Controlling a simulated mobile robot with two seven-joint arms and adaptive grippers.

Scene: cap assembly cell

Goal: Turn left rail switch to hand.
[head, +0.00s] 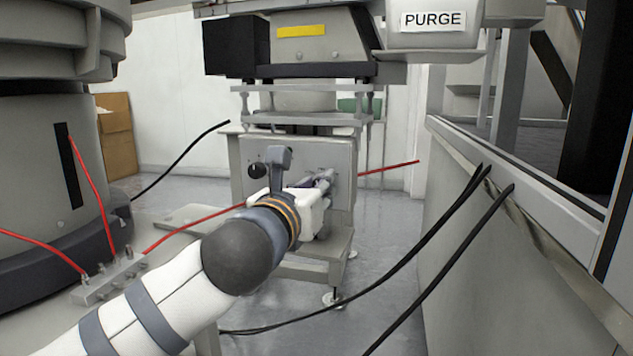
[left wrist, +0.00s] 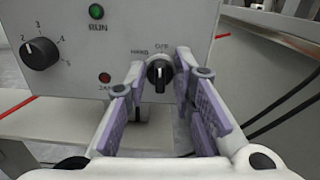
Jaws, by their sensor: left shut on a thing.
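The left rail switch (left wrist: 159,74) is a black rotary knob on the grey control panel (left wrist: 115,15). Its pale mark points roughly straight up, with the label HAND to its upper left and a second, partly legible label above it. My left gripper (left wrist: 160,82) has its purple-padded fingers on either side of the knob and is shut on it. In the head view my left gripper (head: 322,180) reaches the front of the panel, and the gripper and wrist hide the knob there. My right gripper is in neither view.
The panel also carries a numbered black dial (left wrist: 39,53), a green RUN lamp (left wrist: 96,11) and a red lamp (left wrist: 105,78). Red hoses (head: 195,228) and black cables (head: 400,270) run nearby. A long grey machine wall (head: 500,230) stands on the right.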

